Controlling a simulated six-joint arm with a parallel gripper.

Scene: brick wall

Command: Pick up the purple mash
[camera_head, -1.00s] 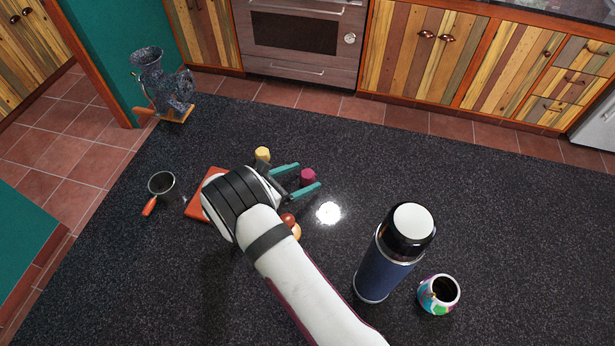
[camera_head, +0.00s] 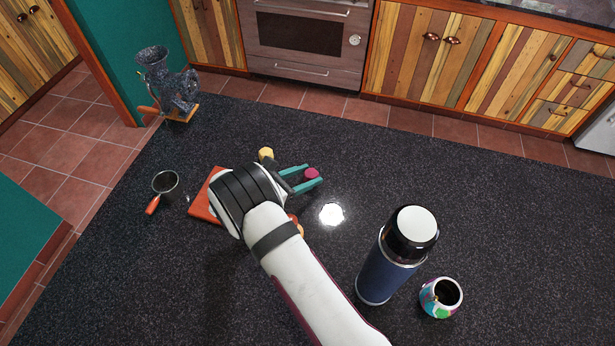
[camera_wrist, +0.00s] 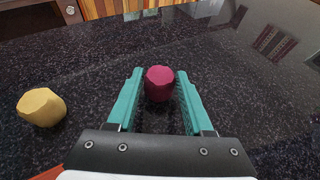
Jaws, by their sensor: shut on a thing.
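The purple mash is a small magenta, many-sided lump (camera_head: 311,173). It sits between the teal fingers of my gripper (camera_head: 303,180) on the dark speckled counter, in the upper middle of the head view. In the wrist view the purple lump (camera_wrist: 158,84) is near the fingertips, and my gripper (camera_wrist: 157,95) has a finger on each side of it. My gripper is shut on it. I cannot tell whether its underside touches the counter.
A yellow lump (camera_head: 266,154) lies left of my gripper. An orange-red board (camera_head: 203,207) is partly under my arm. A blue flask (camera_head: 388,270) and a painted cup (camera_head: 441,297) stand right, a strainer-like cup (camera_head: 166,184) left, a grinder (camera_head: 168,85) far left.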

